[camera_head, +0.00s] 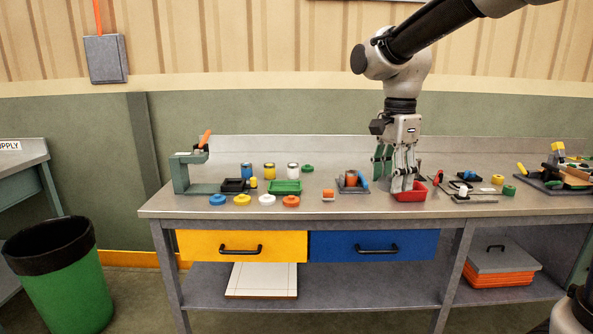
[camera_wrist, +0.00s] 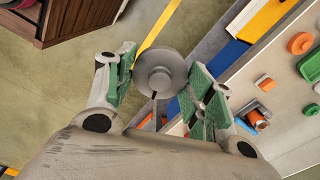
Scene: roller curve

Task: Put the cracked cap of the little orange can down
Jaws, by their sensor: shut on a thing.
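My gripper (camera_wrist: 160,82) is shut on a grey round cap (camera_wrist: 160,68) with a raised middle, held between the green finger pads. A dark crack line runs in from the cap's edge nearest my wrist. In the head view my gripper (camera_head: 394,170) points down over the front right part of the bench, beside a red tray (camera_head: 410,196). The cap is hard to make out there. The little orange can (camera_head: 351,178) stands in a small dark tray left of my gripper, next to a blue piece; it also shows in the wrist view (camera_wrist: 258,120).
The grey bench (camera_head: 330,208) has yellow (camera_head: 200,246) and blue (camera_head: 340,246) drawers. Left of the can are coloured lids, small cans, a green tray (camera_head: 286,187) and a grey stand (camera_head: 180,175). Tools lie to the right. A green bin (camera_head: 65,290) stands on the floor.

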